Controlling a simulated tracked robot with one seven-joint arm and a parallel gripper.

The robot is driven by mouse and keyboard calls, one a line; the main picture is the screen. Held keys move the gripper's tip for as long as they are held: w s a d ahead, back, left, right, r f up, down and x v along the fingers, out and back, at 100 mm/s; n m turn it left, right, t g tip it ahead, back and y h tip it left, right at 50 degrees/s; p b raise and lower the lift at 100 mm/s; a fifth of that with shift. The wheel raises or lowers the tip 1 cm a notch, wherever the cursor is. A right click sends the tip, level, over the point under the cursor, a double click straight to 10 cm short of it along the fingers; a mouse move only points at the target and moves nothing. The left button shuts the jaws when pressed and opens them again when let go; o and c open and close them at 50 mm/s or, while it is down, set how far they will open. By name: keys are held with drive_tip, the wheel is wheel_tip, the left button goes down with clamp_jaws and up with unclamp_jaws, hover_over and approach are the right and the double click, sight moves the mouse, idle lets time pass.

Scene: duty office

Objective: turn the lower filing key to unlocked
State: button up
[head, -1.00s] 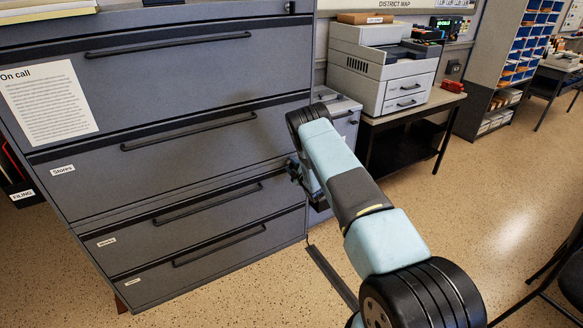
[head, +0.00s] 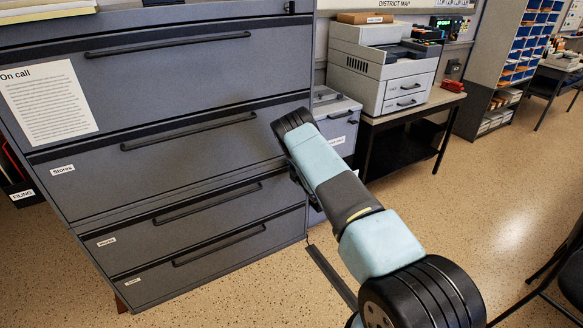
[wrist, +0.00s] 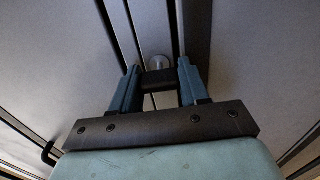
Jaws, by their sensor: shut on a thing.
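The grey filing cabinet (head: 190,165) fills the left of the head view, its drawers shut. In the wrist view my gripper (wrist: 159,72) points at the cabinet face, and its two blue-grey fingers close on a dark block, the lower filing key (wrist: 158,80). A round silver lock (wrist: 160,61) shows just beyond the key. The key's turned angle cannot be told. In the head view the key and lock are hidden, and my arm covers most of the gripper near the cabinet's right edge.
A low grey cabinet (head: 338,118) stands just right of the filing cabinet. A table with a printer (head: 383,70) is beyond it. A dark strip (head: 330,277) lies on the floor. Speckled floor (head: 470,200) is open to the right. A dark chair (head: 570,280) is at the lower right.

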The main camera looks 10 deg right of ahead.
drive_tip(key=shift+s+a+f, duration=0.2)
drive_tip(key=shift+a+f, duration=0.15)
drive_tip(key=shift+a, duration=0.1)
drive_tip(key=o, duration=0.8)
drive_tip(key=shift+f, duration=0.1)
drive_tip(key=shift+o, duration=1.3)
drive_tip(key=shift+d+r, duration=0.25)
drive_tip(key=v, duration=1.3)
drive_tip(key=shift+s, duration=0.3)
drive_tip(key=shift+w+d, duration=0.1)
